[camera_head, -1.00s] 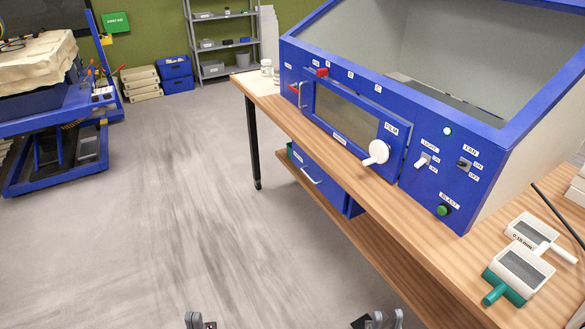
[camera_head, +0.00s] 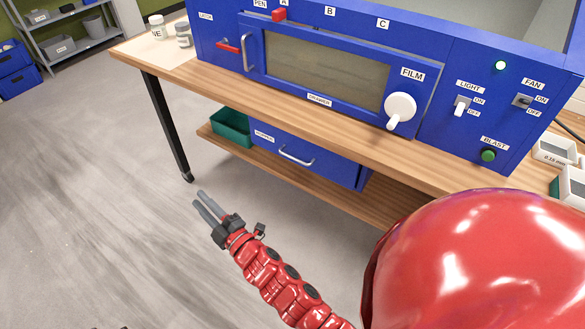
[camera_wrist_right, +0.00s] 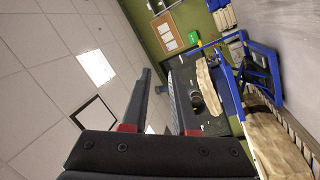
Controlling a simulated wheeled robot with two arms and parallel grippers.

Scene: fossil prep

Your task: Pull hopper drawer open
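The hopper drawer (camera_head: 325,168) is a blue box under the tabletop with a small white label and a silver bar handle (camera_head: 296,157). It appears closed. My right gripper (camera_head: 198,200) is in front of the drawer, below and left of the handle in the head view, over the floor and touching nothing. Its two fingers are apart and empty; the wrist view also shows the gap between them (camera_wrist_right: 160,105). My left gripper cannot be made out; only a dark sliver shows at the bottom edge of the head view.
The wooden table (camera_head: 225,97) carries the blue cabinet (camera_head: 460,110) with a white knob (camera_head: 399,108) and switches. A green bin (camera_head: 230,128) stands on the lower shelf left of the drawer. A table leg (camera_head: 168,130) is at the left. The floor in front is clear.

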